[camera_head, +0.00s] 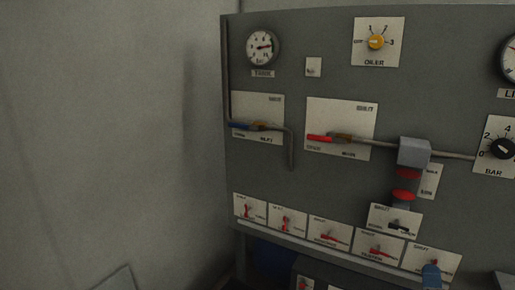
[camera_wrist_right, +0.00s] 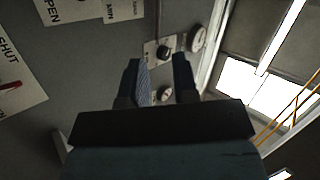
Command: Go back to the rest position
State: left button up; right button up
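My right gripper (camera_wrist_right: 159,75) shows in the right wrist view as two dark fingers held apart, with a clear gap between them. Nothing is held in the gap. The grey panel (camera_wrist_right: 85,60) lies beyond the fingers, and I cannot tell the distance. In the head view, a small blue shape at the bottom right edge may be part of this gripper, but too little shows to be sure. My left gripper is not in view.
The grey panel (camera_head: 345,190) carries gauges, valves and a row of red-handled switches. A black BAR knob (camera_head: 502,148) is at the right. A grey block (camera_head: 414,152) sticks out at the pipe. The plain wall (camera_head: 100,130) at left is clear.

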jog(key=d+r+n+t+y, duration=0.1)
jog(key=d+r+n+y, duration=0.2)
jog(key=d+n+y, duration=0.15)
jog(key=s+a+f+n+g+y, duration=0.4)
jog(key=a+f+n+g, duration=0.1)
jog(key=a+f+n, duration=0.25)
jog(key=s+a+f+n+g+y, duration=0.4)
jog(key=a+f+n+g, duration=0.15)
jog(key=a+f, duration=0.2)
jog(key=s+a+f+n+g+h, duration=0.35)
jog(key=s+f+n+g, duration=0.45)
jog(key=s, duration=0.6)
jog(key=w+a+m+t+y, duration=0.1)
jog(key=a+m+t, duration=0.2)
jog(key=a+m, duration=0.6)
pick_arm(q)
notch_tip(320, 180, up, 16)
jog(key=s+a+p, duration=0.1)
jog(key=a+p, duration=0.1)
jog(key=p, duration=2.2)
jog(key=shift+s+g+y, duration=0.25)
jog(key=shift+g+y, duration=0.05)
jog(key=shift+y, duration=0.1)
pick_arm(e)
notch_tip(320, 180, up, 17)
jog(key=s+n, duration=0.1)
jog(key=n, duration=0.1)
jog(key=shift+a+r, duration=0.2)
